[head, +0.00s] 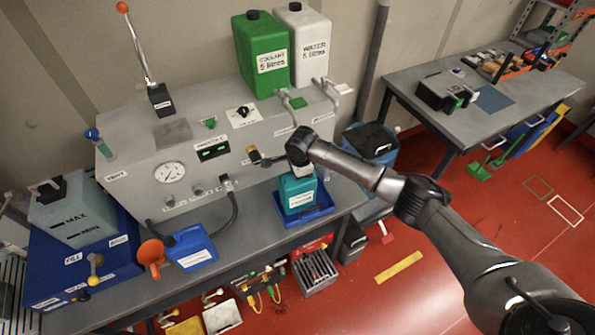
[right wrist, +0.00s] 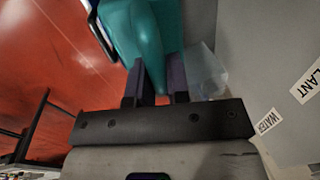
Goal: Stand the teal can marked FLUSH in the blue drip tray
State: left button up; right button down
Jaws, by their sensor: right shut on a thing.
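The teal can (head: 298,195) with a white label is upright within the outline of the blue drip tray (head: 322,211). I cannot tell whether its base touches the tray floor. My right gripper (head: 302,173) comes down on the can from above and hides part of its top. In the right wrist view, the gripper's two dark fingers (right wrist: 158,84) are shut on a narrow teal part of the can (right wrist: 140,30). A blue edge of the tray (right wrist: 98,25) shows beside it there. My left gripper is not in view.
The grey console (head: 130,190) stands right behind the tray, with a drain nozzle (head: 254,154) near the can. Green (head: 262,75) and white (head: 309,30) containers stand on the console. Bare bench lies left of the tray.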

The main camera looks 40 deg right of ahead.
jog(key=shift+w+f, duration=0.1)
jog(key=shift+f, duration=0.2)
jog(key=c, duration=1.1)
grip_release()
jog(key=shift+c, duration=0.2)
jog(key=shift+o, duration=0.6)
jog(key=shift+f, duration=0.25)
notch_tip(320, 180, up, 14)
jog(key=s, duration=0.2)
jog(key=shift+s+a+b, duration=0.3)
jog(key=shift+s+a, duration=0.05)
